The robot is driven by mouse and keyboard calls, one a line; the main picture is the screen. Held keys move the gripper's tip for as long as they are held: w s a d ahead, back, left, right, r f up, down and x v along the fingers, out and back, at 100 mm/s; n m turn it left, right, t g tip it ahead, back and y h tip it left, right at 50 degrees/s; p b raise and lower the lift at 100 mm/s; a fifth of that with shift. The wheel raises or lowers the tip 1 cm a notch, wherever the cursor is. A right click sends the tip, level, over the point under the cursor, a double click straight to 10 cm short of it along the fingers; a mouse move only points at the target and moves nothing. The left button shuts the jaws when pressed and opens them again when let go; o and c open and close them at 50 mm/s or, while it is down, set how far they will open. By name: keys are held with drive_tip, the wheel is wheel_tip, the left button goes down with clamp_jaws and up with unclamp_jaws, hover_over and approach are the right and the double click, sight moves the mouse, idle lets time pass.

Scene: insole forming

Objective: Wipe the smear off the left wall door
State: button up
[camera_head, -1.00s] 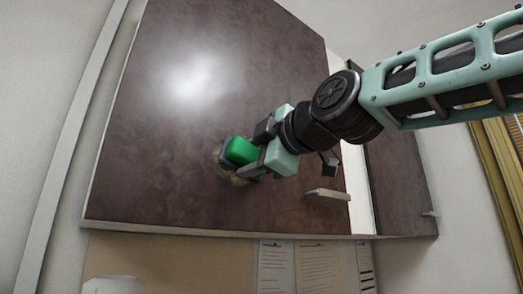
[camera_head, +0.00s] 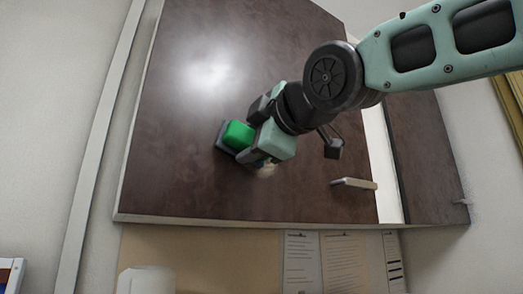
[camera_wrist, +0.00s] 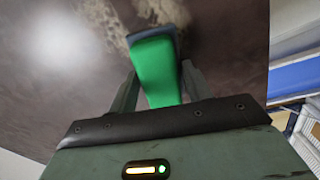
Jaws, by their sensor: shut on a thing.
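The left wall door (camera_head: 180,150) is a dark brown, wood-like panel filling the middle of the head view. My gripper (camera_head: 252,133) is shut on a green block (camera_head: 238,135) with a dark grey pad (camera_head: 223,140) on its far side. The pad is at the door's face and appears to touch it. A tan smear (camera_head: 266,171) shows just below my gripper in the head view, partly hidden. In the wrist view, pale smear patches (camera_wrist: 108,22) lie left of and above the pad. The green block (camera_wrist: 158,70) stands between my fingers there.
A light bar handle (camera_head: 354,184) sticks out from the door, right of my gripper. A second dark door (camera_head: 425,150) stands at the right past a pale gap. Papers (camera_head: 343,262) hang below, and a white rounded object (camera_head: 146,280) is at lower left.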

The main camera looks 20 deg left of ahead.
drive_tip(key=shift+s+a+f, duration=0.1)
drive_tip(key=shift+s+a, duration=0.15)
drive_tip(key=shift+a, duration=0.05)
drive_tip(key=shift+s+r+p, duration=0.1)
drive_tip(key=shift+r+p, duration=0.65)
drive_tip(key=shift+r, duration=0.25)
drive_tip(key=shift+w+d+r+p, duration=0.15)
drive_tip(key=shift+w+d+p, duration=0.1)
drive_tip(key=shift+p, duration=0.2)
drive_tip(key=w+d+p, duration=0.1)
drive_tip(key=p, duration=0.2)
drive_tip(key=shift+w+d+p, duration=0.25)
drive_tip(key=shift+w+p, duration=0.1)
drive_tip(key=shift+w+d+p, duration=0.4)
drive_tip(key=shift+p, duration=0.7)
drive_tip(key=shift+f, duration=0.2)
drive_tip(key=p, duration=0.2)
drive_tip(key=shift+w+d+r+p, duration=0.15)
drive_tip(key=shift+w+d+p, duration=0.05)
drive_tip(key=shift+w+p, duration=0.15)
drive_tip(key=w+d+p, duration=0.1)
drive_tip(key=p, duration=0.4)
